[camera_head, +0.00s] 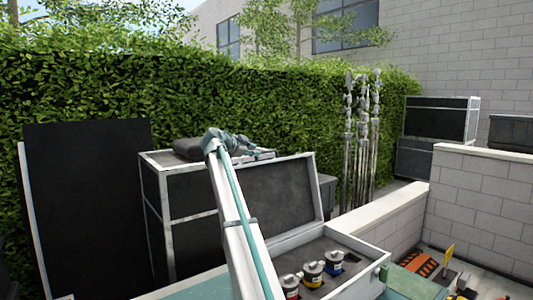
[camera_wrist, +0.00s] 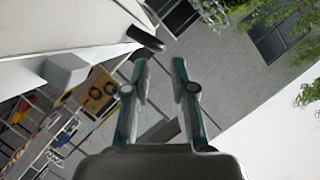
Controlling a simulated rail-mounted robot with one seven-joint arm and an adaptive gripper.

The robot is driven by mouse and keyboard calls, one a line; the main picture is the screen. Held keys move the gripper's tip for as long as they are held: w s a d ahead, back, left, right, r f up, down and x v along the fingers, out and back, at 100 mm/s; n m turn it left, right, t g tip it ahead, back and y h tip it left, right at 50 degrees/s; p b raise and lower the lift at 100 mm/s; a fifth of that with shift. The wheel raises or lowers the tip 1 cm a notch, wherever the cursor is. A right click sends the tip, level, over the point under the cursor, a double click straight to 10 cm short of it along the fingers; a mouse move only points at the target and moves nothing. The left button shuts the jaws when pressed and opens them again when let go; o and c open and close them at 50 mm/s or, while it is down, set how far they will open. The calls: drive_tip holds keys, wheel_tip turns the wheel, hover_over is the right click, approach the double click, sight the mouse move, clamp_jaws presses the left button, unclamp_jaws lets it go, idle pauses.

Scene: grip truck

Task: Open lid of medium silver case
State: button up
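A silver-edged case (camera_head: 358,285) stands at the lower middle of the head view. Its lid (camera_head: 283,195) stands raised and tilted back, with the dark grey inner face showing. Several small round items with red, yellow and blue bands (camera_head: 312,272) sit in the case. My arm crosses in front of its left part and hides it. My gripper (camera_head: 262,153) is by the top left corner of the lid; I cannot tell whether it touches. In the wrist view my gripper (camera_wrist: 160,62) has its two fingers apart, with nothing seen between them.
A tall dark case with silver edges (camera_head: 195,225) stands left of the lid, with a dark bag (camera_head: 190,149) on top. A large black panel (camera_head: 90,200) is at far left. Metal stands (camera_head: 362,140) and a low block wall (camera_head: 485,200) are at right. A hedge (camera_head: 120,90) runs behind.

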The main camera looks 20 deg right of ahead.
sight(264, 152)
drive_tip(key=p+x, duration=0.2)
drive_tip(key=x, duration=0.5)
drive_tip(key=shift+w+d, duration=0.15)
drive_tip(key=shift+d, duration=0.15)
clamp_jaws()
